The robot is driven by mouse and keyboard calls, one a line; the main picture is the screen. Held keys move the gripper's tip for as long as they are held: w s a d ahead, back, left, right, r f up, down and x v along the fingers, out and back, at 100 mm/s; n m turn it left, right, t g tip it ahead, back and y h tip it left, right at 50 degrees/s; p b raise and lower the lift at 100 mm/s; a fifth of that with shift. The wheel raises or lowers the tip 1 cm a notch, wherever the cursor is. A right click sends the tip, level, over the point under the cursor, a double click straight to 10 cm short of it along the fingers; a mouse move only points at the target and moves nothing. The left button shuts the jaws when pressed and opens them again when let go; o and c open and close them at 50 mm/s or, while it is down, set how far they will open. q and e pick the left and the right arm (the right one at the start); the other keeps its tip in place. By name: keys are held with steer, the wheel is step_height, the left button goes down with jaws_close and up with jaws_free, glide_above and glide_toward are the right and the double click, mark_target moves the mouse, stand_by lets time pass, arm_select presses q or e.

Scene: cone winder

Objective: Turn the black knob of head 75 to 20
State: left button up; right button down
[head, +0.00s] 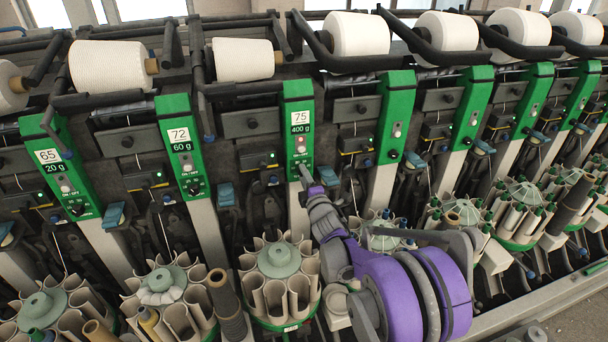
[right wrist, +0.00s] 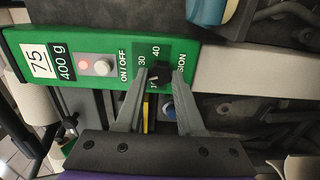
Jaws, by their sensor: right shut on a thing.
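Head 75 is a green panel (head: 298,90) with a sign "75" over "400 g" in the middle of the head view. In the right wrist view the panel (right wrist: 110,43) lies sideways with its ON/OFF button. The black knob (right wrist: 158,78) sits beyond the ON/OFF label, with dial numbers 30 and 40 showing beside it. My right gripper (right wrist: 161,76) is shut on the knob, one finger on each side. In the head view my right gripper (head: 305,175) reaches the panel's lower end and covers the knob. The knob's exact pointer setting is too small to read. My left gripper is not in view.
Green panels of heads 72 (head: 180,140) and 65 (head: 60,165) stand to the left, with more heads to the right. White yarn cones (head: 360,33) line the top. Round bobbin magazines (head: 278,260) stand below, close to my right arm.

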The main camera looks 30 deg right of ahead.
steer(key=shift+n, duration=0.5)
steer(key=c, duration=0.5)
jaws_free()
steer(key=b+v, duration=0.1)
steer(key=v, duration=1)
steer(key=shift+d, duration=0.1)
